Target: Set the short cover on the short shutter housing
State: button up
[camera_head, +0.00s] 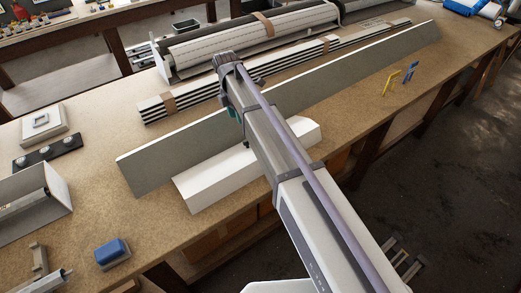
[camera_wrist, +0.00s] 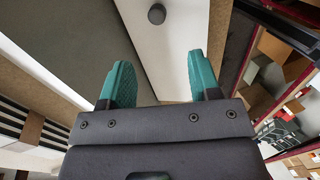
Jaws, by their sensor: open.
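A short white cover (camera_head: 222,175) lies near the front edge of the bench, partly hidden behind my arm. It also shows in the wrist view as a white face (camera_wrist: 150,45) with a dark round knob (camera_wrist: 156,14). My gripper (camera_wrist: 158,75) is open, its two teal fingers apart over the white face with nothing held between them. In the head view the fingers are mostly hidden by my arm. A white open-topped housing (camera_head: 45,195) is cut off by the left edge; I cannot tell for sure that it is the short shutter housing.
A long grey-white panel (camera_head: 160,158) runs diagonally just behind the cover. Strapped slats (camera_head: 220,84) and a roller housing (camera_head: 240,42) lie farther back. A blue block (camera_head: 112,252), a white switch plate (camera_head: 40,124) and yellow and blue tools (camera_head: 391,82) are on the bench.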

aim_at(246, 141)
jog(key=b+x, duration=1.1)
jog(key=shift+w+d+f, duration=0.25)
jog(key=shift+w+d, duration=0.05)
jog(key=shift+r+p, duration=0.25)
jog(key=shift+p, duration=0.05)
grip_shut()
notch_tip(246, 141, up, 10)
jog(key=p, duration=1)
